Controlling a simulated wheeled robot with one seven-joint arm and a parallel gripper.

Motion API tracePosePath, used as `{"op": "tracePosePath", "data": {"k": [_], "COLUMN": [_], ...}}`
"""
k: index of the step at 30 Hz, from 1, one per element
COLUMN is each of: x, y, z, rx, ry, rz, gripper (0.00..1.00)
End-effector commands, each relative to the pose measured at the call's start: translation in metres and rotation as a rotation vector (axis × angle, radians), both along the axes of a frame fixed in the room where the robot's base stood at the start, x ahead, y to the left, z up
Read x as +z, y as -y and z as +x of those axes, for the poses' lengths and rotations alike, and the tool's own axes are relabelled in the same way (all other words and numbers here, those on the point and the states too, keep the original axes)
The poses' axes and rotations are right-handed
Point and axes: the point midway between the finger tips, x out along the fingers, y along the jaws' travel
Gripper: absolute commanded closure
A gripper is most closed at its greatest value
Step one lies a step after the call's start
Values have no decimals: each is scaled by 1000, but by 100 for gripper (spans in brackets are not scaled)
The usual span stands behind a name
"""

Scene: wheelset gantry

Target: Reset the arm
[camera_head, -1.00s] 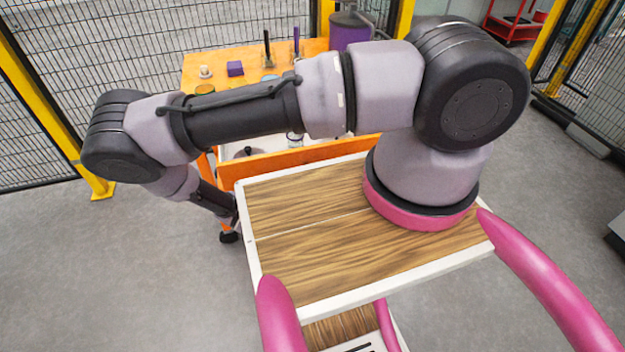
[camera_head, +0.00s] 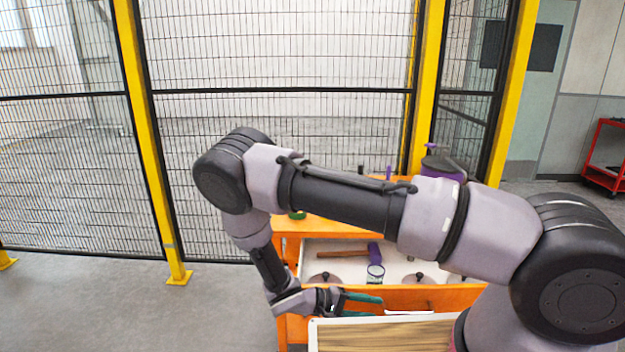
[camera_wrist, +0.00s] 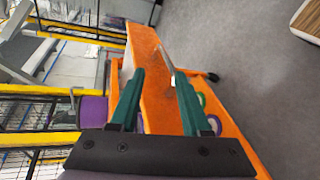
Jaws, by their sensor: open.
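My arm reaches from the lower right of the head view to a raised elbow at the left, then bends down. My gripper (camera_head: 362,306) is at its low end, close to the front edge of the orange workbench (camera_head: 440,297). Its two green fingers are apart, and I see nothing held between them. In the wrist view my gripper (camera_wrist: 160,76) has its fingers spread on both sides of the orange bench edge (camera_wrist: 155,95). I cannot tell whether a finger touches the bench.
The bench's white tray (camera_head: 340,247) holds a purple-headed hammer (camera_head: 374,252), a jar (camera_head: 375,272) and two lidded round things. A purple canister (camera_head: 443,168) stands behind. Mesh fencing with yellow posts (camera_head: 150,150) closes the back. A red trolley (camera_head: 607,160) is far right. Left floor is clear.

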Motion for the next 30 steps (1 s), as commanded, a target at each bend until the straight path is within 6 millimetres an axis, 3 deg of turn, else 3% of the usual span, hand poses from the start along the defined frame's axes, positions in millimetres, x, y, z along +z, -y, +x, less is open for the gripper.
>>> {"op": "tracePosePath", "data": {"k": [1, 7, 14, 22, 30], "x": [18, 85, 171, 277, 377], "y": [-7, -26, -29, -12, 21], "z": [5, 18, 34, 44, 32], "rx": [-56, -230, -377, -474, -484], "ry": [-5, -32, -24, 52, 198], "rz": [64, 296, 577, 903, 1198], "gripper": [53, 53, 53, 53, 53]}}
